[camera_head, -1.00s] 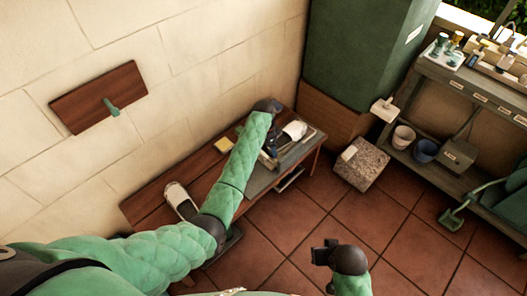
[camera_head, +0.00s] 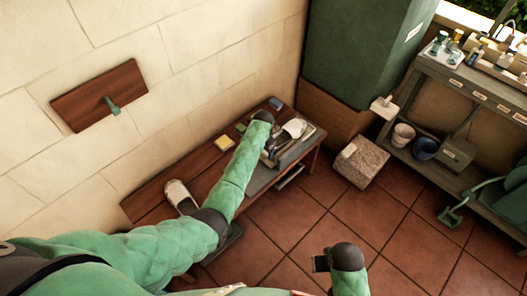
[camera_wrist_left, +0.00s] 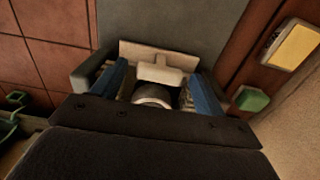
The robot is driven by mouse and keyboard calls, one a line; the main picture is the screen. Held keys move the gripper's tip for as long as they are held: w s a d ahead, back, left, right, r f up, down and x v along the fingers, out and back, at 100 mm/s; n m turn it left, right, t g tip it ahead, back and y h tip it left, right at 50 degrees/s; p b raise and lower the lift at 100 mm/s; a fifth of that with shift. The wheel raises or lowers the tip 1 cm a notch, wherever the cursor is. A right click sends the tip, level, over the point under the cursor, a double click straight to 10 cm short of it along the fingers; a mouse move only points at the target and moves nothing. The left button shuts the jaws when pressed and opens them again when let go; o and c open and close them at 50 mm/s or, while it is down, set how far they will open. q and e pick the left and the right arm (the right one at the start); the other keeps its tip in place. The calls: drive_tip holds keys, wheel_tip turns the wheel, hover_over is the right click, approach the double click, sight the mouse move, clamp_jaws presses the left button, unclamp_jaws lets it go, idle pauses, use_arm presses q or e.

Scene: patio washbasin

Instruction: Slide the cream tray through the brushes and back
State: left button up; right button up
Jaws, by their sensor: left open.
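My left gripper (camera_head: 268,146) is open over the far end of the wooden bench. In the left wrist view, a cream piece with a raised block (camera_wrist_left: 163,72), which looks like the cream tray's end, lies ahead of its dark palm. Blue strips with pale bristle-like edges, apparently the brushes, stand on the left (camera_wrist_left: 110,80) and right (camera_wrist_left: 207,92). A rounded whitish object (camera_wrist_left: 152,97) shows between them, partly hidden by the palm. Contact with the tray cannot be made out. My right gripper (camera_head: 320,263) is low over the floor, its jaw gap unclear.
The wooden bench (camera_head: 150,205) stands against the stone wall. A yellow item (camera_head: 224,143), a green block (camera_wrist_left: 250,99) and a white shoe-like object (camera_head: 179,194) lie on it. A green cabinet (camera_head: 360,50) and stone block (camera_head: 360,165) stand beyond. Tiled floor in front is open.

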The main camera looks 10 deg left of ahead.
use_arm(q)
drive_tip(key=shift+f, duration=0.7)
use_arm(e)
drive_tip(key=shift+f, duration=0.25)
use_arm(q)
drive_tip(key=c, duration=1.4)
drive_tip(key=shift+s, duration=0.1)
use_arm(e)
drive_tip(key=shift+w, duration=0.1)
